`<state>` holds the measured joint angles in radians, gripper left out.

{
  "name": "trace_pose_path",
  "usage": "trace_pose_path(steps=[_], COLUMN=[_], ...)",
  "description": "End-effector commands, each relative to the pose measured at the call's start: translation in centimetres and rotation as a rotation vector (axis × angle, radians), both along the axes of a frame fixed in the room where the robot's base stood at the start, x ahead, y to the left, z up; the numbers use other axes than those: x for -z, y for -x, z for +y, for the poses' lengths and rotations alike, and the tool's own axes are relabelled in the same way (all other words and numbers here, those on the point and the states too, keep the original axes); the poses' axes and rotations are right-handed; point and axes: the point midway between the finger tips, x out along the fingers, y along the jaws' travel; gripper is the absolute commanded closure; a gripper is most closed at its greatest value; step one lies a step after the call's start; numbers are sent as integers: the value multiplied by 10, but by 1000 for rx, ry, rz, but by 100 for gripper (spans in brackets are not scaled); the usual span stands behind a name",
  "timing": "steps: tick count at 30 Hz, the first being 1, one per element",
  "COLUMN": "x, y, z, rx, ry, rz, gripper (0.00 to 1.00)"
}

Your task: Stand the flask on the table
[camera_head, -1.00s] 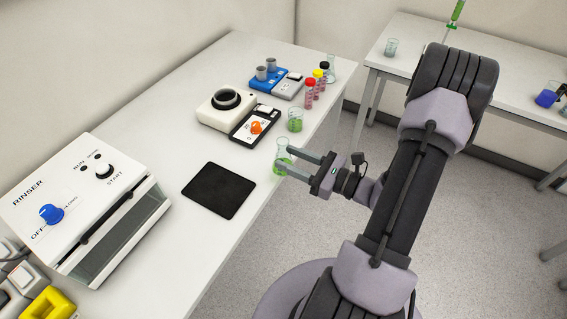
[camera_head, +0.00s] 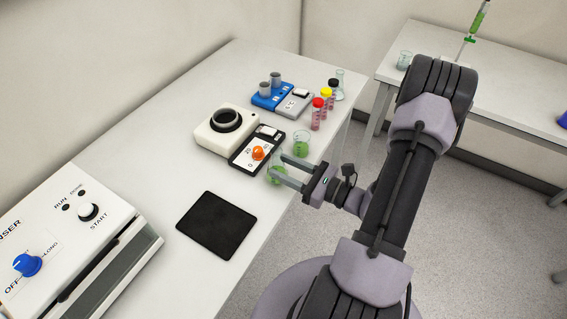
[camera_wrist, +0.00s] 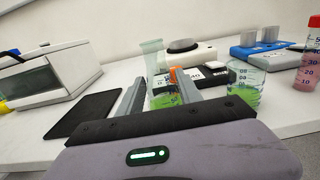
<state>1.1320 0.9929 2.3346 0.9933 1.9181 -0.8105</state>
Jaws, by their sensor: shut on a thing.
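The flask (camera_head: 277,177) is clear glass with a narrow neck and green liquid inside. My gripper (camera_head: 278,164) is shut on it, one finger on each side. It is over the near edge area of the white table (camera_head: 176,160), between the black mat and the green beaker. In the wrist view the flask (camera_wrist: 153,54) looks upright, its neck rising above the fingers (camera_wrist: 160,80), which partly hide its body. I cannot tell whether its base touches the table.
A beaker of green liquid (camera_head: 301,146) stands close behind the flask. An orange-knobbed device (camera_head: 258,152) is to its left, a black mat (camera_head: 217,224) nearer me. Capped tubes (camera_head: 318,114) and another flask (camera_head: 340,86) stand farther back.

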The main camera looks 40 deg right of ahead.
Motion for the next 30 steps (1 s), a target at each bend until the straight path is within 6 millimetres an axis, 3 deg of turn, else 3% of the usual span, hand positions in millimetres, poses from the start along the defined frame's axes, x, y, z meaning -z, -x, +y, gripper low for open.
trace_pose_path(steps=[1,2,12,13,15,16,26,30], x=[18,21,21,20,19,19,14,14], y=[2,3,4,4,4,4,3,26], z=[3,4,5,5,5,5,5,-6], rx=[5,6,6,6,6,6,6,13], ry=[-4,-4,-1,-1,-1,-1,0,-1], rz=[2,1,0,0,0,0,0,0], gripper=[100,100,100,52,38,36,36,36])
